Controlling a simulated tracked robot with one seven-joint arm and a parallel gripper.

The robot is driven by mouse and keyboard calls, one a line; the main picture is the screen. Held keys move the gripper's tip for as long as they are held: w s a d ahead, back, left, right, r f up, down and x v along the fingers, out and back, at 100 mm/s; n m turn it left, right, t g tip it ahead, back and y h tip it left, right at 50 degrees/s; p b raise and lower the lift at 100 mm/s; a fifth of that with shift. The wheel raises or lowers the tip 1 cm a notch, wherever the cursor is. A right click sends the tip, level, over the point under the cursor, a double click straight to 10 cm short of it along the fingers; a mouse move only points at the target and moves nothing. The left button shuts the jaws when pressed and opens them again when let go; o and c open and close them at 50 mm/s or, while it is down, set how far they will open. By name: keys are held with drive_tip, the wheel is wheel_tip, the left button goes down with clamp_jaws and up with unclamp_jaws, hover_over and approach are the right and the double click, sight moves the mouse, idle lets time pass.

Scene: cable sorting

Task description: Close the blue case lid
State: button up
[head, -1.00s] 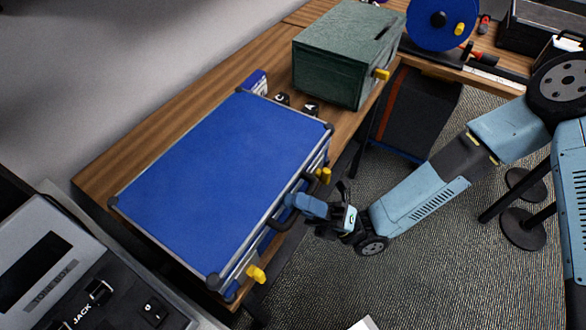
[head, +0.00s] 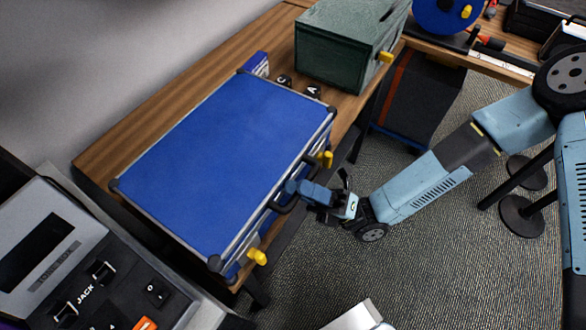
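The blue case (head: 220,165) lies on the wooden table with its lid down, flat over the body as far as I can see. It has metal edges and dark corners. Two yellow latches, one near the middle right (head: 326,159) and one at the lower front corner (head: 257,257), stick out from its front side. My gripper (head: 296,192) is at the front side, between the latches, at the dark handle (head: 284,205). Its fingertips are small and partly hidden against the case, so I cannot tell whether they are open or shut.
A green box (head: 345,45) with a yellow knob stands behind the case on the table (head: 135,150). Two small dark lettered pieces (head: 313,91) lie between them. A grey device (head: 70,265) marked JACK is at the lower left. Carpeted floor (head: 440,270) lies open at the right.

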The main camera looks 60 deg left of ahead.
drive_tip(key=v, duration=1.4)
drive_tip(key=shift+a, duration=0.15)
